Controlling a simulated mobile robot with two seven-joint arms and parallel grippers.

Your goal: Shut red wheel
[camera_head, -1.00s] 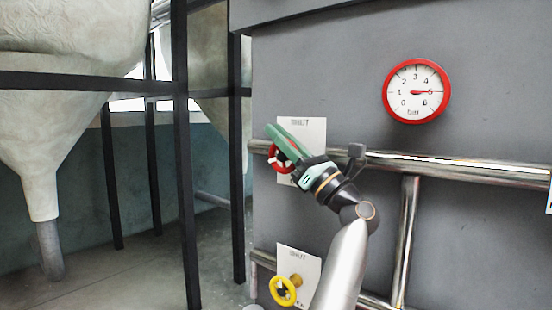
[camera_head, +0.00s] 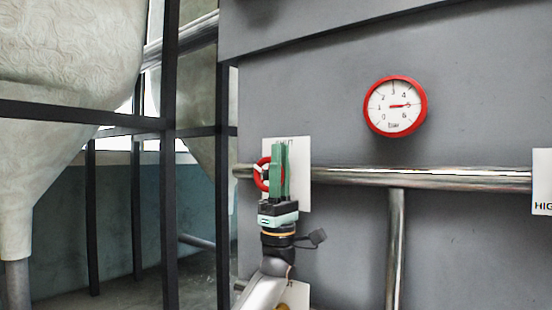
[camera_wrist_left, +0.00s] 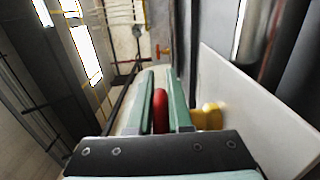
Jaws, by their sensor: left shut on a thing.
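The red wheel (camera_head: 262,174) is on the horizontal pipe, in front of a white sign whose text is mostly covered. My left gripper (camera_head: 280,160) points upward, its green fingers over the right part of the wheel. In the left wrist view, the red rim (camera_wrist_left: 160,110) stands between the two green fingers (camera_wrist_left: 162,98), and the gripper is shut on it. A brass-coloured stem (camera_wrist_left: 208,116) is to the right of the fingers. The fingers hide part of the wheel in the head view. My right gripper is not in view.
A red-rimmed pressure gauge (camera_head: 395,106) is on the grey panel, its needle near 5. A steel pipe (camera_head: 420,178) runs along the panel, with a vertical pipe (camera_head: 396,245) below. Black frame posts (camera_head: 170,200) and a pale hopper (camera_head: 65,70) stand at left.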

